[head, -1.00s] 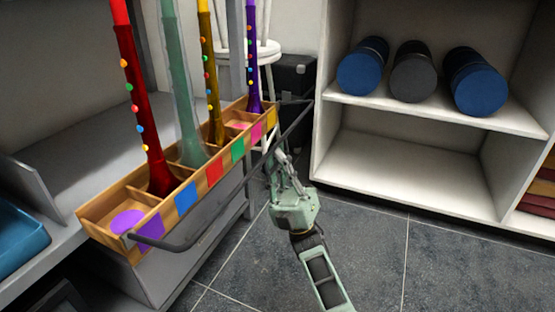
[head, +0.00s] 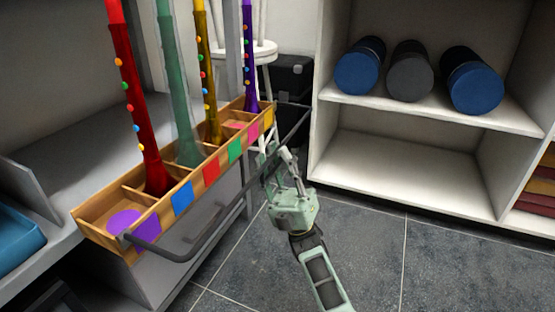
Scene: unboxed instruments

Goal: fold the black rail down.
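The black rail (head: 206,241) is a bent bar along the front of a wooden instrument rack (head: 88,226) in the head view. It stands out from the rack's front at both ends, its long bar at about the height of the rack's lower edge. My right gripper (head: 279,156) is at the far half of the rail, with its fingers against or right beside the bar. Its fingers overlap the bar, so I cannot tell whether they are closed around it. My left gripper is out of view.
Several coloured wind instruments, such as a red one (head: 128,100), stand upright in the rack. A white shelf (head: 420,112) with blue and dark cylinders stands at the right. A white stool (head: 262,50) is behind. The tiled floor in front is clear.

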